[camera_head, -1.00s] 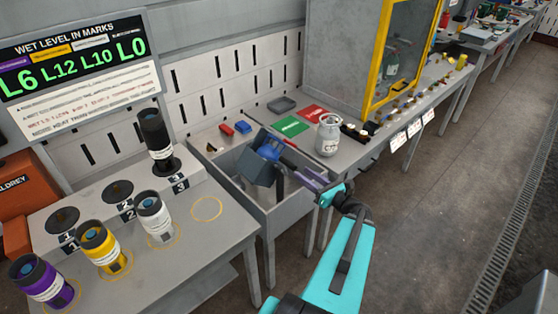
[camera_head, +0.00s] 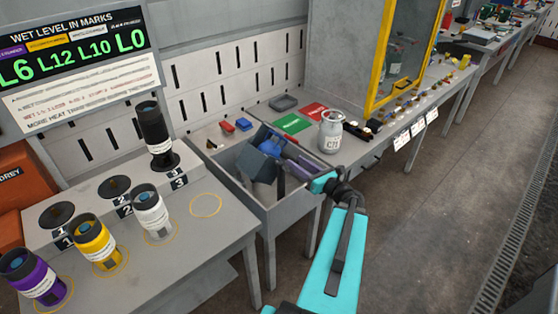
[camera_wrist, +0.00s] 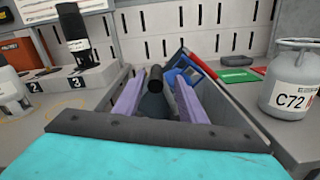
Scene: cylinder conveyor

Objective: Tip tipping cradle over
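The tipping cradle (camera_head: 249,164), a dark grey, tilted body with blue parts, stands in the open grey trough (camera_head: 285,210). In the wrist view, blue parts (camera_wrist: 180,75) show behind my right finger. My gripper (camera_head: 287,160) reaches into the trough from the right, close beside the cradle. In the wrist view its two purple fingers (camera_wrist: 158,100) are spread apart. A dark, round-ended bar (camera_wrist: 154,78) stands between them, with gaps on both sides. The bar's lower end is hidden by my wrist, and I cannot tell whether it belongs to the cradle.
Left of the trough is a bench with purple (camera_head: 36,280), yellow (camera_head: 95,243) and white (camera_head: 150,212) cylinders and a black one (camera_head: 153,130) on stand 3. A grey canister marked C72 (camera_head: 331,132) stands on the right-hand bench, near my wrist. A wall (camera_head: 235,75) rises behind.

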